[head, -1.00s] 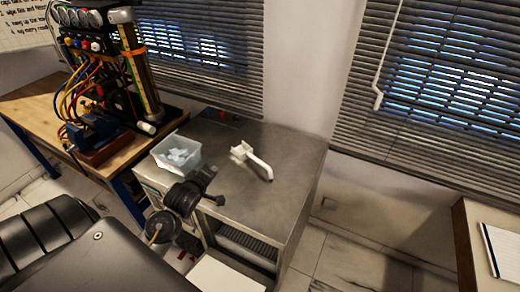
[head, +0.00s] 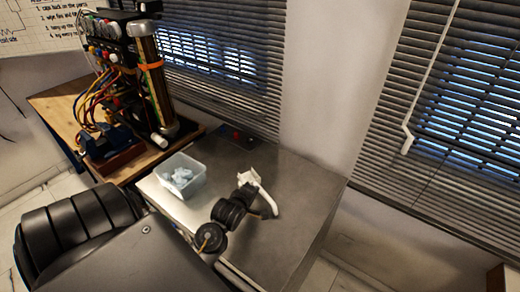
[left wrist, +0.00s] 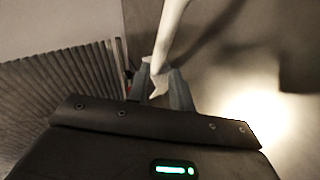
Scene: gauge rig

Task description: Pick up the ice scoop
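The white ice scoop (head: 264,197) lies on the grey metal worktop (head: 300,225), its handle pointing toward the lower right. My left gripper (left wrist: 161,85) is at the scoop in the head view, where the dark wrist hides part of it. In the left wrist view, the scoop's white shaft (left wrist: 170,35) runs down from the top edge to between my two grey fingers. The fingers stand a little apart with the white part between them. Whether they press on it is unclear. My right gripper is not in view.
A clear bin of pale blue ice pieces (head: 182,177) stands left of the scoop. A gauge rig with hoses (head: 125,85) stands on a wooden bench (head: 60,100) at the upper left. Window blinds (head: 230,60) hang behind. The worktop right of the scoop is clear.

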